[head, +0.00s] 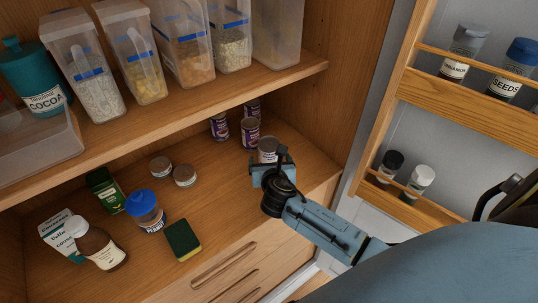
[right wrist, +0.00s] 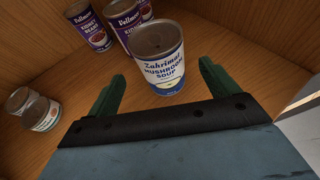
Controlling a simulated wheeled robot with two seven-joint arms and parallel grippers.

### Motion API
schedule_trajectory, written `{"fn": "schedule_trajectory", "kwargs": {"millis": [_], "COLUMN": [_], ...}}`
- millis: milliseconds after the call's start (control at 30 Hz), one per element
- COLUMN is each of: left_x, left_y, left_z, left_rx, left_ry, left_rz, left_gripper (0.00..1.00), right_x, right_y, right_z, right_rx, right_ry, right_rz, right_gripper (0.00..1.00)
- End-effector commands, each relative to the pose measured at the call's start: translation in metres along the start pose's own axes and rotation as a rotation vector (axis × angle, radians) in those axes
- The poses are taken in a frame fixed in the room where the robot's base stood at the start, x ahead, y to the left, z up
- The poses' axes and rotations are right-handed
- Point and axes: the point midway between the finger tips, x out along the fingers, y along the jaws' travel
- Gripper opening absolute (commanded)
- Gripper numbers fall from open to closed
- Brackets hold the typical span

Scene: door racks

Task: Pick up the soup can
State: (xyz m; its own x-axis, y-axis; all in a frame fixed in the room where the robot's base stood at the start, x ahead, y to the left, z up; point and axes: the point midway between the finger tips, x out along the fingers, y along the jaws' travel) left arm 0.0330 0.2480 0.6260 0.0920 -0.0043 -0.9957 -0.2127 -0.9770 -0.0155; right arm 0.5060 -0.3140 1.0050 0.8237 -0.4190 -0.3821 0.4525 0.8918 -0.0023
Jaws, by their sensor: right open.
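The soup can (right wrist: 163,68), with a white and blue mushroom soup label, stands upright on the lower shelf. In the head view the soup can (head: 267,148) shows just behind my right gripper (head: 270,166), which hides its lower part. In the right wrist view my right gripper (right wrist: 158,92) is open, with its two green fingers apart. The can stands between and slightly beyond the fingertips, with a visible gap to each finger. My left gripper is not in view.
Purple bean cans (right wrist: 91,28) stand close behind the soup can. Two small tins (head: 184,175) are to the left. A sponge (head: 183,240), a blue-lidded jar (head: 146,211) and a brown bottle (head: 97,245) stand further left. An open door rack (head: 440,85) is on the right.

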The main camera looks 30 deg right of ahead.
Motion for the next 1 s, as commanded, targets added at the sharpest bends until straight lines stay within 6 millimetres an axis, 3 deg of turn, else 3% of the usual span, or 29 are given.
{"fn": "schedule_trajectory", "kwargs": {"millis": [267, 600, 900, 1000], "left_x": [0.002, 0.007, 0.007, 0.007], "left_y": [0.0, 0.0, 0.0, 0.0], "left_z": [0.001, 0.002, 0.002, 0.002], "left_rx": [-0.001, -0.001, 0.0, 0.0], "left_ry": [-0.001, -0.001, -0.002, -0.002], "left_rz": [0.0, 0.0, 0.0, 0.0], "left_gripper": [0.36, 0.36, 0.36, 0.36], "right_x": [0.019, 0.059, 0.062, 0.062], "right_y": [0.0, -0.002, -0.002, -0.002], "right_z": [0.001, 0.002, 0.002, 0.002], "right_rx": [0.003, 0.002, 0.002, 0.002], "right_ry": [0.001, 0.001, 0.001, 0.001], "right_rz": [0.001, 0.0, 0.001, 0.001], "right_gripper": [0.87, 0.87, 0.87, 0.73]}}
